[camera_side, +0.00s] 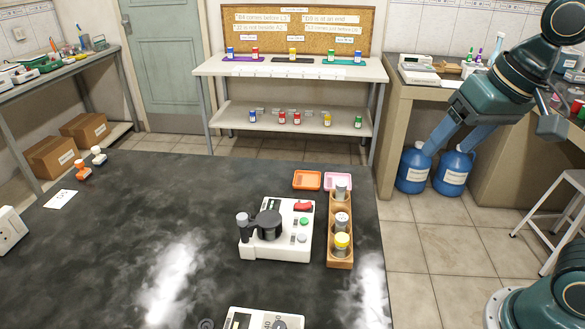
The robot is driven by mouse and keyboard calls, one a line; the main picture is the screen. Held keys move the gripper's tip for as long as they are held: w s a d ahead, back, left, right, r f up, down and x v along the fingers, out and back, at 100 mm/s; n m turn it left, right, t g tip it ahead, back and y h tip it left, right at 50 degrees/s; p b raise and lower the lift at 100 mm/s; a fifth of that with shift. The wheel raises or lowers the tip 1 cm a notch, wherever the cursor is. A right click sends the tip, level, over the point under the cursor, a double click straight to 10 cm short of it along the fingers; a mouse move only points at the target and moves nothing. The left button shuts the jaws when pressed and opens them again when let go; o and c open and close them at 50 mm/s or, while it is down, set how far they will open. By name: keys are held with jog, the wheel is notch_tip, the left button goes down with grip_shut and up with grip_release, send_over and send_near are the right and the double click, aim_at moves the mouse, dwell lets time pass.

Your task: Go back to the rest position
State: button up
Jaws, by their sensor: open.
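My gripper (449,148) is at the upper right, at the end of my teal arm. Its two blue fingers point down and to the left, spread apart, with nothing seen between them. In the picture the fingertips overlap two blue jugs (412,170) on the floor behind. The gripper is right of the black bench (130,235) and apart from the things on it. Part of my arm is cut off by the right edge of the picture.
On the bench are a white device (285,247), a wooden rack (340,257) with several capped containers, and orange (307,180) and pink (331,177) trays. A shelf (290,70) with coloured bottles stands behind. A stool (560,215) is at right.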

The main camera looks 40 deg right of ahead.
jog(key=s+d+f+n+t, duration=0.1)
jog(key=s+d+f+n, duration=0.1)
jog(key=s, duration=0.3)
jog(key=shift+s+f+n, duration=0.35)
jog(key=shift+f+n, duration=0.2)
jog(key=shift+n, duration=0.25)
